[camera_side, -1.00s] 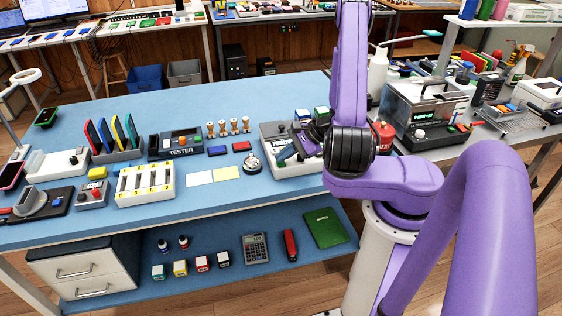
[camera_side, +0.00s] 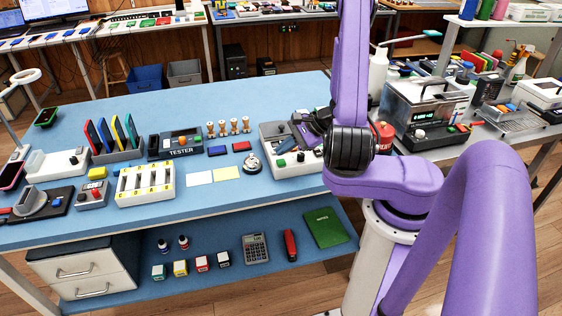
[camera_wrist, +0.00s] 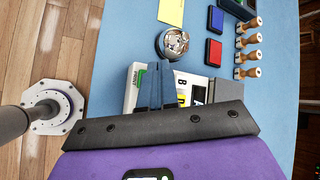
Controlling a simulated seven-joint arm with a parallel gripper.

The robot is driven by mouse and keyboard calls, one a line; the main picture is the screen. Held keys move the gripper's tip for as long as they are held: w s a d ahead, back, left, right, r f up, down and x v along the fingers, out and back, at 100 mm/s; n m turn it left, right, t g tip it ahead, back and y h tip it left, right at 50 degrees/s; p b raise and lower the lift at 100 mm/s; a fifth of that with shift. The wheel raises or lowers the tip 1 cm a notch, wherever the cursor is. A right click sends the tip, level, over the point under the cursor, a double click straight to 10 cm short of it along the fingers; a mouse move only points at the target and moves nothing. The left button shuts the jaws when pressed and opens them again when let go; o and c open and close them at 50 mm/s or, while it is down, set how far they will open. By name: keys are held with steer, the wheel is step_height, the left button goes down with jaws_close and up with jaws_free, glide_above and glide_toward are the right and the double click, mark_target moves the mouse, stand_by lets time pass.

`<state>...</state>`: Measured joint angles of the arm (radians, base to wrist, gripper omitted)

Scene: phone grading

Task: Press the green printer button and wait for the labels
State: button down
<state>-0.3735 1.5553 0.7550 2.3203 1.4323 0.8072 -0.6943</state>
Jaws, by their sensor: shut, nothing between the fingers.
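The label printer (camera_side: 268,146) is a pale grey box at the right part of the blue table in the side view. A green button (camera_side: 281,163) shows on its front left. In the wrist view the printer (camera_wrist: 131,100) carries printed lettering, and green shows beside my fingers, partly hidden by them. My gripper (camera_side: 291,147) is over the printer, shut and empty. Its blue fingers (camera_wrist: 154,76) are together in the wrist view, close to the green part; I cannot tell whether they touch it. Lettered pieces (camera_wrist: 181,88) in black, yellow and white show right of the fingers.
A silver bell (camera_side: 252,164) stands just left of the printer. White and yellow paper sheets (camera_side: 199,178) lie farther left. Blue and red pads (camera_side: 241,146) and wooden stamps (camera_side: 233,125) are behind them. A red can (camera_side: 383,136) stands right of my arm.

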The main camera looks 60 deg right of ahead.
mark_target(283, 162)
steer(key=shift+r, duration=2.05)
steer(key=shift+w+a+r, duration=0.1)
steer(key=shift+w+a, duration=0.05)
steer(key=shift+a, duration=0.05)
steer(key=a+r+n+g+y, duration=0.1)
steer(key=a+r+n+g, duration=0.25)
steer(key=a+n, duration=0.45)
steer(key=a+r+n+g+y, duration=0.2)
steer(key=a+n+g, duration=0.3)
steer(key=a+n, duration=0.3)
steer(key=s+a+r+n+h, duration=0.1)
steer(key=s+r+n+h, duration=0.2)
steer(key=s+n, duration=0.6)
steer(key=s+a+r+n+h, duration=0.1)
steer(key=s+r+n+h, duration=0.2)
steer(key=s+n, duration=0.6)
steer(key=shift+s+r+h, duration=0.2)
steer(key=shift+s+h, duration=0.2)
steer(key=shift+s, duration=0.15)
